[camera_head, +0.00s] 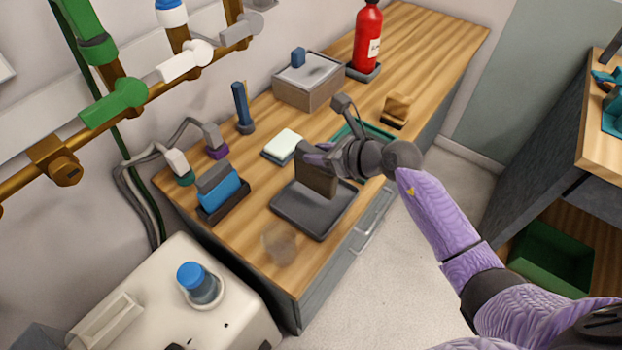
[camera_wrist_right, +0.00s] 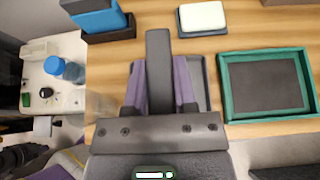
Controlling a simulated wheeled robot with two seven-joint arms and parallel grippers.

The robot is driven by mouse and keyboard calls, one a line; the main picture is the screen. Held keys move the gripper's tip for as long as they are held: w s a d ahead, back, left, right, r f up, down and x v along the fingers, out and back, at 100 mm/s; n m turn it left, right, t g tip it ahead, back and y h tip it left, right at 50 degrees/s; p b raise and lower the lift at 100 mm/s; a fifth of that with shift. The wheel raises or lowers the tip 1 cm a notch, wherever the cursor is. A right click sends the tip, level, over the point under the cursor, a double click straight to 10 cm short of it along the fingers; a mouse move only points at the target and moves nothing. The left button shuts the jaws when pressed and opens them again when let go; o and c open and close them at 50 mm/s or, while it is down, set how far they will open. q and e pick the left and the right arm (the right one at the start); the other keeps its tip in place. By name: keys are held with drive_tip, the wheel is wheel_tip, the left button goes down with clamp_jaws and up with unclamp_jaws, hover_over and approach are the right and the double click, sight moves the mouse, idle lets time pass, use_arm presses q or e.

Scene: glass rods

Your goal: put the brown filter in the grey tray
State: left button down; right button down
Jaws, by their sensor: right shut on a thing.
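A dark grey-brown block (camera_head: 318,180), which I take for the brown filter, is held upright in my right gripper (camera_head: 315,155). In the right wrist view the block (camera_wrist_right: 158,70) stands between the two purple fingers of the gripper (camera_wrist_right: 160,85), which are shut on it. The flat dark grey tray (camera_head: 310,218) lies on the wooden bench under the block. The block is over the tray's far part; whether its bottom touches the tray I cannot tell. In the wrist view the gripper hides much of the tray (camera_wrist_right: 203,75). My left gripper is not in view.
A blue block in a dark holder (camera_head: 222,190) and a white pad (camera_head: 284,143) stand nearby. A green-rimmed tray (camera_wrist_right: 226,95) lies beside the grey tray. A clear glass-like object (camera_head: 280,243) stands near the front edge. A red extinguisher (camera_head: 367,38) stands at the back.

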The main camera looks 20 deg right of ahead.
sight(320, 171)
wheel_tip(320, 171, down, 6)
drive_tip(key=shift+r+b, duration=0.25)
drive_tip(key=shift+b, duration=0.75)
drive_tip(key=shift+r, duration=0.15)
drive_tip(key=shift+c, duration=2.1)
unclamp_jaws()
